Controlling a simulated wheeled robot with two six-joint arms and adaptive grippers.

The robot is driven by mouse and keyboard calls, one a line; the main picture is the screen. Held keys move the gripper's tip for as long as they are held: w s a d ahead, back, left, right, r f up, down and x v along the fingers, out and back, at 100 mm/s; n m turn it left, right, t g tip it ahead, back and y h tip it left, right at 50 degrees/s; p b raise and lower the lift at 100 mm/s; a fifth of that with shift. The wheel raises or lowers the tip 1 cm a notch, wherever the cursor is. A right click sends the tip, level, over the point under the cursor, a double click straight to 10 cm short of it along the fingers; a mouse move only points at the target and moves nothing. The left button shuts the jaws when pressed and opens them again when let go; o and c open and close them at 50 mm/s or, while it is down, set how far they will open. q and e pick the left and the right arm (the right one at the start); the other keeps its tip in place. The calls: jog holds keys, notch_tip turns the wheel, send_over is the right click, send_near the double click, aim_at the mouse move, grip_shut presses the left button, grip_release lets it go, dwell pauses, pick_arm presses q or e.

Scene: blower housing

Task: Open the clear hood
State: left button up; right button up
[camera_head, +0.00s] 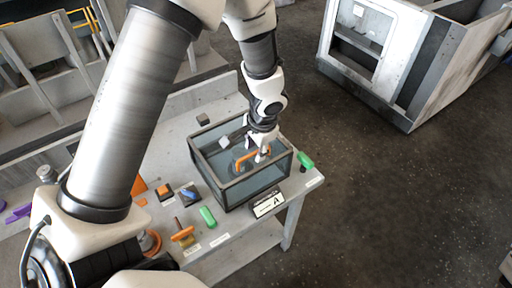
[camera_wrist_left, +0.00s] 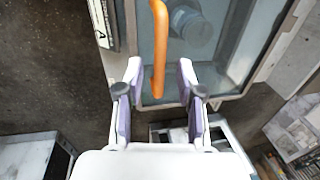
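The clear hood (camera_head: 252,187) is a see-through box with a dark frame on the grey workbench. It looks closed over the blower housing. An orange bar handle (camera_head: 243,160) shows at its top. My left gripper (camera_head: 262,153) is over the hood, close to the handle. In the left wrist view the left gripper (camera_wrist_left: 158,72) is open, with its two fingers apart. The orange handle (camera_wrist_left: 160,45) lies between the fingertips in that picture, with a gap on both sides; I cannot tell its depth. Part of the hood (camera_wrist_left: 235,50) shows behind it. My right gripper is not in view.
The workbench (camera_head: 262,235) carries a green piece (camera_head: 208,216), a blue piece (camera_head: 188,193), an orange-handled tool (camera_head: 182,235) and a sign (camera_head: 268,203) in front of the hood. Another green piece (camera_head: 305,160) lies right of it. Open floor lies right of the bench, before a grey machine (camera_head: 395,60).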

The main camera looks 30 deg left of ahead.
pick_arm(q)
jog(key=shift+s+r, duration=0.15)
jog(key=shift+s, duration=0.1)
grip_shut()
jog(key=c, duration=0.6)
grip_release()
jog(key=shift+w+r, duration=0.15)
jog(key=shift+r, duration=0.05)
jog(key=o, duration=0.6)
jog(key=shift+d, duration=0.1)
jog(key=shift+o, duration=0.3)
jog(key=shift+w+a+f, duration=0.15)
jog(key=shift+w+a, duration=0.05)
jog(key=shift+a, duration=0.1)
notch_tip(320, 180, up, 12)
jog(key=d, duration=0.2)
jog(key=shift+s+f, duration=0.15)
jog(key=shift+s, duration=0.25)
